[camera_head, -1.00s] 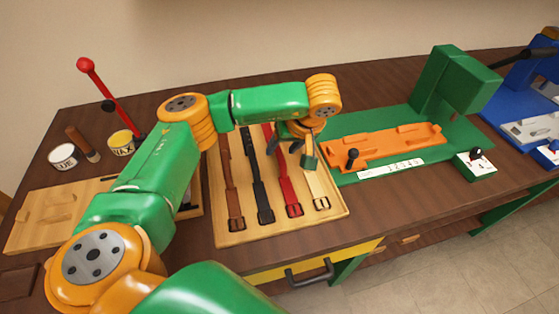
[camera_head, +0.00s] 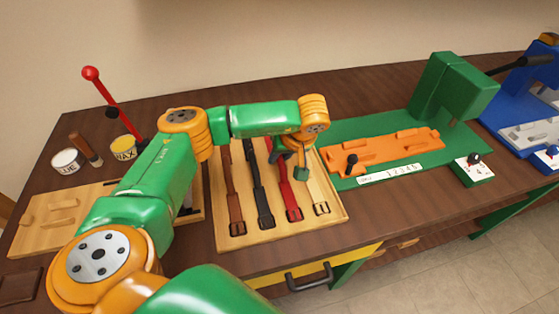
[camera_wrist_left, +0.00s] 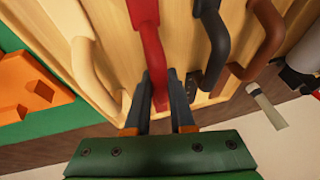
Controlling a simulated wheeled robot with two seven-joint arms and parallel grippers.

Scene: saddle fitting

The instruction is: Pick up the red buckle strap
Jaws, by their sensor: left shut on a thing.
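The red buckle strap (camera_head: 289,200) lies lengthwise on the wooden tray (camera_head: 240,237), between the black strap (camera_head: 262,195) and the cream strap (camera_head: 319,190). My left gripper (camera_head: 288,165) is down at its upper part, which the hand partly hides. In the left wrist view, the red strap (camera_wrist_left: 149,40) runs in between the two dark fingers (camera_wrist_left: 160,88), which are shut on it. Its buckle end shows on the tray in the head view. My right gripper is not in view.
A brown strap (camera_head: 230,190) lies left of the black one. An orange fixture (camera_head: 390,150) on a green base stands right of the tray. Glue and wax pots (camera_head: 123,147) and a red-knobbed lever (camera_head: 100,88) are at the left.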

